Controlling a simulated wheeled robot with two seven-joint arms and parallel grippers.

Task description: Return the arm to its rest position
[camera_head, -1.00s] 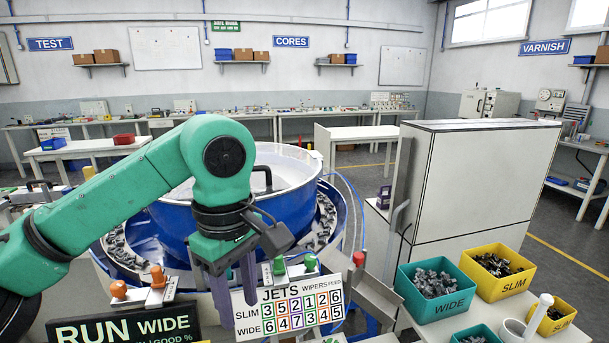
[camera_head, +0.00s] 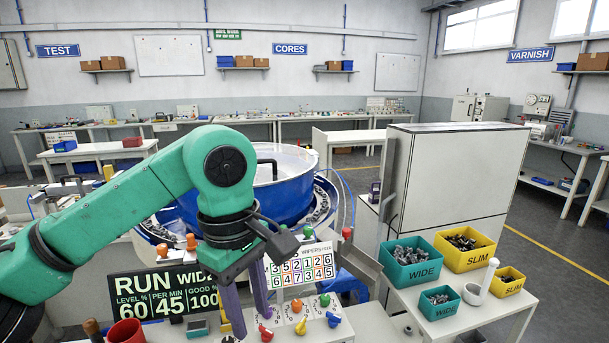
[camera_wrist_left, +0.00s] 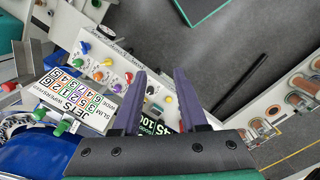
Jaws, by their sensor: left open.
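My left arm (camera_head: 110,215) is green and reaches in from the left. Its gripper (camera_head: 250,322) points down, with two purple fingers spread apart and nothing between them. It hangs in front of the blue feeder bowl (camera_head: 285,205), over the control panel with coloured knobs. In the left wrist view the open fingers (camera_wrist_left: 158,78) are also empty, with the knobs beyond and to the left. The arm partly hides the bowl and the upper part of the JETS card (camera_head: 300,268). My right gripper is not in view.
The RUN WIDE display (camera_head: 165,295) stands left of the gripper. A red cup (camera_head: 125,331) is at the bottom left. Teal WIDE bins (camera_head: 411,278) and yellow SLIM bins (camera_head: 463,262) sit on a white table at right, before a grey cabinet (camera_head: 455,185). Floor shows further right.

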